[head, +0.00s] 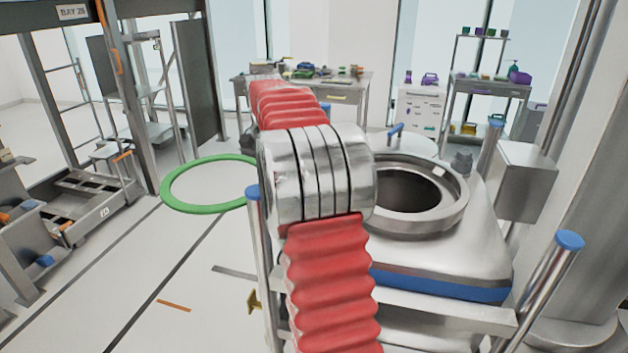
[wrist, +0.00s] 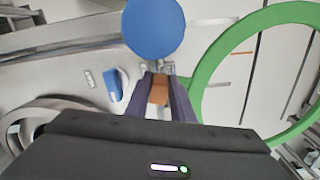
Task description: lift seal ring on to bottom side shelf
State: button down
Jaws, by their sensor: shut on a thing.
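The green seal ring (head: 205,208) lies roughly flat to the left of my arm in the head view and appears to hang clear of the floor. In the wrist view the ring (wrist: 218,55) fills the right side, close to my fingers. My gripper (wrist: 160,88) is shut on a small orange-brown piece (wrist: 159,92) at the ring's left edge, which seems to be its tab. In the head view my arm hides the gripper and the ring's right end. A rack at the left has a low shelf (head: 95,208); I cannot tell if it is the bottom side shelf.
A steel vessel with a round open port (head: 440,215) stands right of my arm. Blue-capped posts (head: 569,241) stand around it; one cap (wrist: 154,27) is near my fingers. A workbench (head: 345,95) is at the back. The floor (head: 190,255) below the ring is mostly clear.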

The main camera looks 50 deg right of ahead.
jog(key=w+a+f+n, duration=0.3)
jog(key=w+a+n, duration=0.1)
jog(key=a, duration=0.3)
jog(key=w+a+f+n, duration=0.2)
jog(key=w+a+n, duration=0.1)
jog(key=a, duration=0.4)
jog(key=s+a+f+n, duration=0.1)
jog(key=a+f+n, duration=0.2)
jog(key=a, duration=0.6)
jog(key=s+a+f+n, duration=0.1)
jog(key=a+f+n, duration=0.3)
jog(key=a, duration=0.5)
jog(key=shift+n, duration=0.9)
jog(key=shift+a, duration=0.1)
